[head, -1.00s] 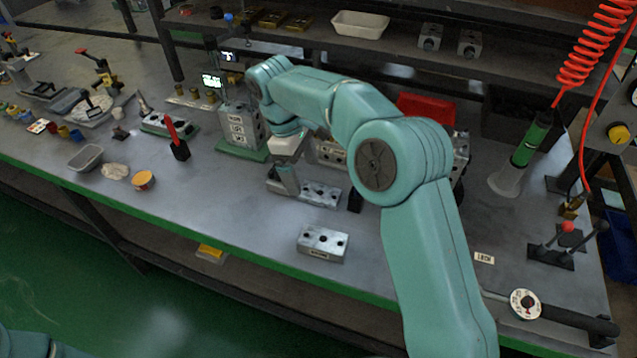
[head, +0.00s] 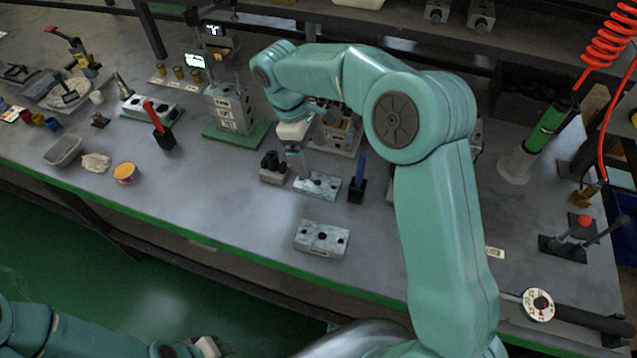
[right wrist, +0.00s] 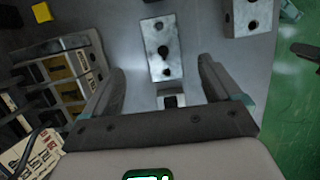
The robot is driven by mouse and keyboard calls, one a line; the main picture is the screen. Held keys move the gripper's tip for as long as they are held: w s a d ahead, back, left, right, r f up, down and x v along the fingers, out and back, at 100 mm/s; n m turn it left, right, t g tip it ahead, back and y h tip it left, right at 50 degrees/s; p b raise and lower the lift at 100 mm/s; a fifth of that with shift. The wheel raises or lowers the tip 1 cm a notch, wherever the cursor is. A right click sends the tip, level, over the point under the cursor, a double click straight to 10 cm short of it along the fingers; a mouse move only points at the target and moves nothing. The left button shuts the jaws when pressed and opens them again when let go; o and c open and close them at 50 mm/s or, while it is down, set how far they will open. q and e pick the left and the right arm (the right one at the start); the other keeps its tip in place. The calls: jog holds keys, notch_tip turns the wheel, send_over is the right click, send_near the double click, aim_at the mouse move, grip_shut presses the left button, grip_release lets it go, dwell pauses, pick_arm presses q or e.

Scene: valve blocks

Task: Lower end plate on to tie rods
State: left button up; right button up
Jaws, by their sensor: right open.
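A grey metal plate with a row of holes (head: 318,184) lies flat on the bench; it also shows in the right wrist view (right wrist: 161,62), beyond my fingertips. A similar plate (head: 322,240) lies nearer the front edge. I cannot tell which is the end plate. My right gripper (head: 298,165) is open and empty above the bench, beside the farther plate; its spread fingers (right wrist: 165,85) fill the wrist view's middle. A valve-block stack (head: 337,132) stands behind it, partly hidden by my arm. I cannot make out its tie rods. My left gripper (head: 205,347) is at the bottom, its jaws unclear.
A small block with dark fittings (head: 273,168) stands left of the farther plate, and a blue-handled tool (head: 358,178) right of it. A grey unit on a green base (head: 232,110) stands farther left. The bench's front left is largely clear.

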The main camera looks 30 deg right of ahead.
aim_at(317, 182)
notch_tip(317, 182, down, 3)
jog(key=shift+f, duration=0.1)
jog(key=shift+s+d+f, duration=0.1)
jog(key=shift+s+f, duration=0.25)
jog(key=shift+f, duration=0.1)
jog(key=x, duration=0.4)
jog(key=shift+w+a, duration=0.25)
jog(key=shift+w, duration=0.1)
jog(key=shift+s+f, duration=0.1)
jog(key=shift+f, duration=0.25)
jog(key=shift+s+d, duration=0.1)
jog(key=c, duration=1.1)
jog(key=shift+c, duration=1.2)
